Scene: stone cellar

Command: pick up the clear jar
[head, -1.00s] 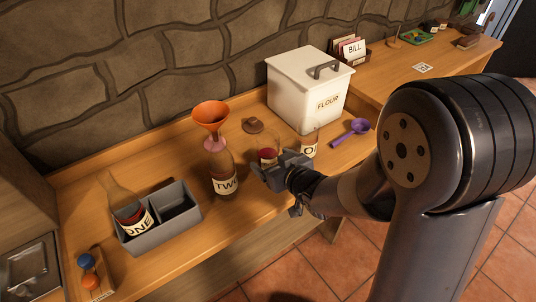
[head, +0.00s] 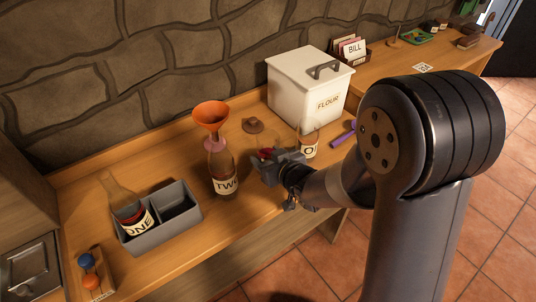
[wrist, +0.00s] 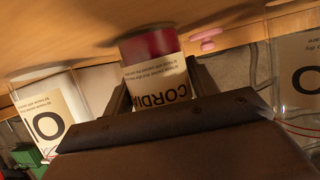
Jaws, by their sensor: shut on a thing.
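My gripper (head: 270,169) is at the middle of the counter, between the bottle marked TWO (head: 223,172) and a clear jar with an "O" label (head: 308,147). It is shut on a clear jar with red contents (head: 266,153), mostly hidden behind the fingers in the head view. In the wrist view that jar (wrist: 158,72) sits between the fingers, with red at its base and an upside-down CORDIAL label. Whether its base touches the counter I cannot tell.
An orange funnel (head: 210,115) sits on bottle TWO. A grey divided box (head: 160,232) holds bottle ONE (head: 130,212). A white flour bin (head: 305,92) stands behind, near a brown lid-like piece (head: 253,125). A purple scoop (head: 343,134) lies to the right.

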